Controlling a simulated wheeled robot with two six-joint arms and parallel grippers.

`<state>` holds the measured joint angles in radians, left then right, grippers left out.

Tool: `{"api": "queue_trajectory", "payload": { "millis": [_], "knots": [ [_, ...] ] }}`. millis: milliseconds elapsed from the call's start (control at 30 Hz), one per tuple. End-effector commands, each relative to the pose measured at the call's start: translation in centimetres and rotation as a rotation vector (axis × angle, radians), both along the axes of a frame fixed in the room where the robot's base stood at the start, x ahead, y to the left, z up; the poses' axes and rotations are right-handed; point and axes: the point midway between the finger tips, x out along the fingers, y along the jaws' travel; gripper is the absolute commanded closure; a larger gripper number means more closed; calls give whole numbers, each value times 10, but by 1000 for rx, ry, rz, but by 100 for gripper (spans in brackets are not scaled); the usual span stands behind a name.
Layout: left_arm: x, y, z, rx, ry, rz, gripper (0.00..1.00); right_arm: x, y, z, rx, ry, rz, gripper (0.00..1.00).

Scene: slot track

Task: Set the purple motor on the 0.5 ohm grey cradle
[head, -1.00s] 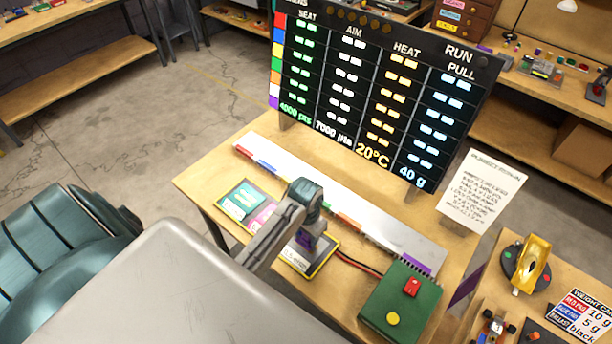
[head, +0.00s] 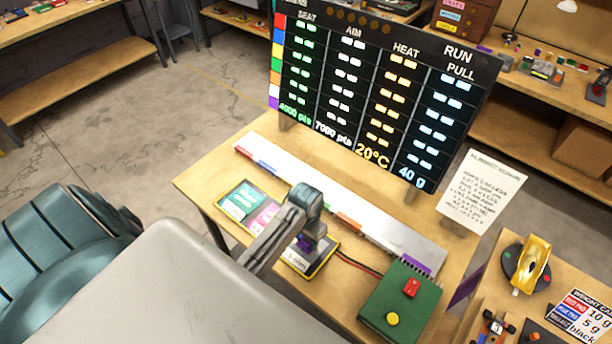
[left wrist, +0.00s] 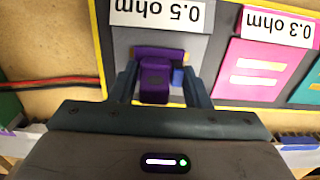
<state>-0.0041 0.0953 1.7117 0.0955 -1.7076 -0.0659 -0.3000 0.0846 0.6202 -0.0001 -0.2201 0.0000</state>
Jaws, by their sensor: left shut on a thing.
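My left gripper (head: 307,240) is shut on the purple motor (left wrist: 154,76), which sits between its two fingers in the left wrist view. The motor also shows as a small purple patch (head: 304,244) in the head view. The grey cradle pad (left wrist: 200,42) lies behind the motor, with its 0.5 ohm label (left wrist: 155,13) upside down in the left wrist view. The motor overlaps the middle of this pad; I cannot tell whether it touches the pad. My right gripper is not in view.
A pink 0.3 ohm pad (left wrist: 258,70) and a teal pad (head: 242,199) lie beside the grey one. Red and black wires (head: 358,264) run to a green box (head: 400,304). A white track strip (head: 340,208) lies behind, before a black scoreboard (head: 380,90).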

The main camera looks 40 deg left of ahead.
Motion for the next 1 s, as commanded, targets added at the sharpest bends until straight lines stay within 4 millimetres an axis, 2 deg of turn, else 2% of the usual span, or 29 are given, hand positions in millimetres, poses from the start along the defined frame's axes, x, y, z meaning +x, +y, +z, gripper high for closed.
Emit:
{"api": "queue_trajectory", "payload": {
  "millis": [167, 200, 300, 333, 667, 767, 1000],
  "knots": [
    [0, 0, -2, 0, 0, 0, 82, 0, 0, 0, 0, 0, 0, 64],
    [0, 0, -2, 0, 0, 0, 53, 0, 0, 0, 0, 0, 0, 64],
    [0, 0, -2, 0, 0, 0, 33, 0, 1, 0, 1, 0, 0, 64],
    [0, 0, -2, 0, 0, 0, 31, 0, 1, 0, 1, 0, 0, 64],
    [1, 0, 1, 0, -2, 0, 31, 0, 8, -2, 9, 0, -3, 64],
    [1, 0, 11, 1, -5, 0, 31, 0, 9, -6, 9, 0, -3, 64],
    [2, 0, 60, 0, -7, -1, 31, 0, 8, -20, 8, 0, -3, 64]
  ]
}}
